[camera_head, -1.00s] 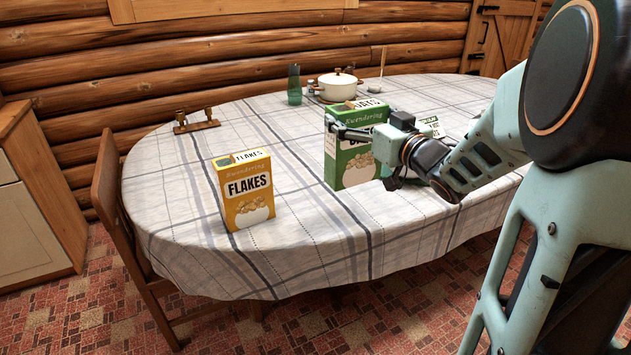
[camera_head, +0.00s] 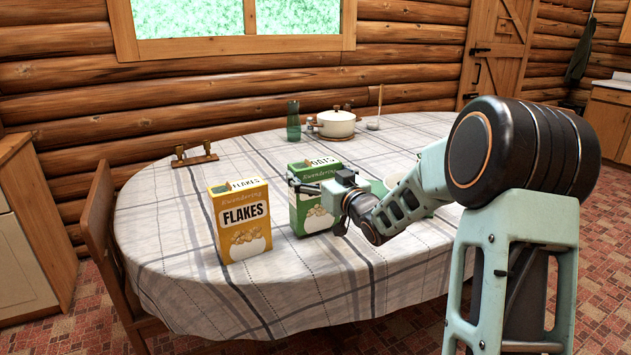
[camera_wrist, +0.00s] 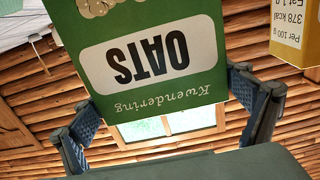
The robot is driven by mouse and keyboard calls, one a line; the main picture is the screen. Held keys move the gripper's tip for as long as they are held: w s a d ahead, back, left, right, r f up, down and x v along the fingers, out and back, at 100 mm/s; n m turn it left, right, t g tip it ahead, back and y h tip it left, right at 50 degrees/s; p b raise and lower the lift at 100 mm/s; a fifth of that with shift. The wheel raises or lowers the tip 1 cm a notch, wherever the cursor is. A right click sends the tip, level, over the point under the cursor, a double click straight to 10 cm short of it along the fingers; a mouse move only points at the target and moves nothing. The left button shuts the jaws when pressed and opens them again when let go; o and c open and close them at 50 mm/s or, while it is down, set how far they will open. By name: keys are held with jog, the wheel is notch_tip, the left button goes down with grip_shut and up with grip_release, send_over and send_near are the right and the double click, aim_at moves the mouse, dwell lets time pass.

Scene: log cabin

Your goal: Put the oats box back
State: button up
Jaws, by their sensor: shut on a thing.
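The green oats box (camera_head: 303,217) stands upright at the table's near middle, just right of the yellow flakes box (camera_head: 241,222), with a small gap between them. My gripper (camera_head: 315,188) reaches in from the right and is shut on the oats box's upper part. In the wrist view the oats box (camera_wrist: 150,55) appears upside down, with a finger at each side. The flakes box (camera_wrist: 288,35) shows at the upper right there. I cannot tell whether the oats box's base touches the cloth.
On the clothed table (camera_head: 180,275) stand a green glass (camera_head: 293,122), a white pot (camera_head: 336,123) and a wooden holder (camera_head: 195,155) at the back. A pale bowl (camera_head: 398,172) is partly hidden behind my arm. A chair (camera_head: 100,235) stands at left. The front left cloth is clear.

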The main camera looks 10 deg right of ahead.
jog(key=shift+f, duration=0.55)
jog(key=shift+f, duration=0.2)
jog(key=o, duration=1.6)
jog(key=shift+r, duration=0.2)
jog(key=p+v, duration=0.1)
jog(key=v, duration=1.1)
jog(key=shift+s+p, duration=0.1)
jog(key=shift+p, duration=0.25)
